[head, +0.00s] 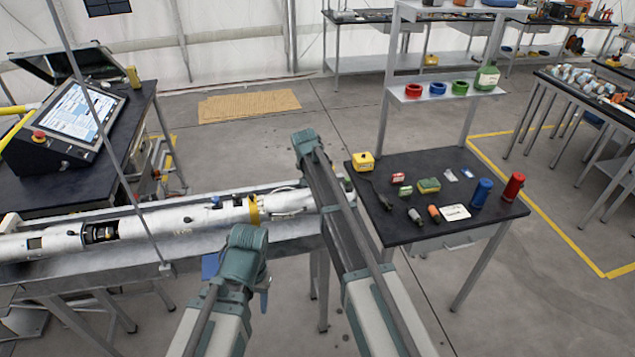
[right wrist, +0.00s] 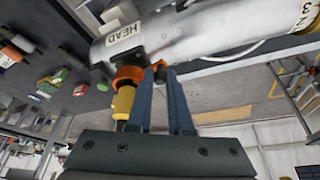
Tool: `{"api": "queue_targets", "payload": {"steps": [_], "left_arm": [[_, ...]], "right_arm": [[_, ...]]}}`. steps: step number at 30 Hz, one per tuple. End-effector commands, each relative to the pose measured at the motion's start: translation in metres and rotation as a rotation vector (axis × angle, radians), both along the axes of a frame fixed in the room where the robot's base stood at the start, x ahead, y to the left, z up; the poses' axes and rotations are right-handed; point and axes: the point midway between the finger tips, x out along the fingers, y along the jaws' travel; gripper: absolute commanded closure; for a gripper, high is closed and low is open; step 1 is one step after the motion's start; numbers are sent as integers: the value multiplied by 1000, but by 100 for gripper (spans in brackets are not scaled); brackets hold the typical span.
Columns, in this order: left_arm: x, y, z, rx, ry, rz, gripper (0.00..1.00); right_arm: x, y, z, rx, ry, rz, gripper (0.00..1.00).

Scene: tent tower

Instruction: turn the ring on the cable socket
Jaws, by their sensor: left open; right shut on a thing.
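The cable socket with its orange ring (right wrist: 130,74) sits under the end of the white tube (right wrist: 205,35) marked HEAD in the right wrist view. A yellow plug (right wrist: 122,104) hangs below the ring, in line with it. My right gripper (right wrist: 162,72) has its fingertips close together at the right side of the ring, shut on its edge; the exact contact is small and partly hidden. In the head view my right arm hides the socket and its own fingers. My left gripper (head: 264,298) is open and empty, low in front of the tube, and its fingers show only in part.
The long white tube (head: 185,218) lies on a bench at the left. A dark table (head: 400,230) right of my right arm holds a yellow box (head: 363,161), blue and red cylinders and small items. A thin post (head: 110,140) rises before the tube. Open floor lies behind.

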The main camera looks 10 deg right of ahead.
Motion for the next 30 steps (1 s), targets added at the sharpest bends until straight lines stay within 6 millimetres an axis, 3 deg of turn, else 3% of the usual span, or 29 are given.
{"api": "queue_targets", "payload": {"steps": [12,30], "left_arm": [[0,0,0,0,0,0,50],[0,0,0,0,0,0,50]], "right_arm": [[16,4,0,0,1,-235,100],[19,4,0,2,0,-294,100]]}}
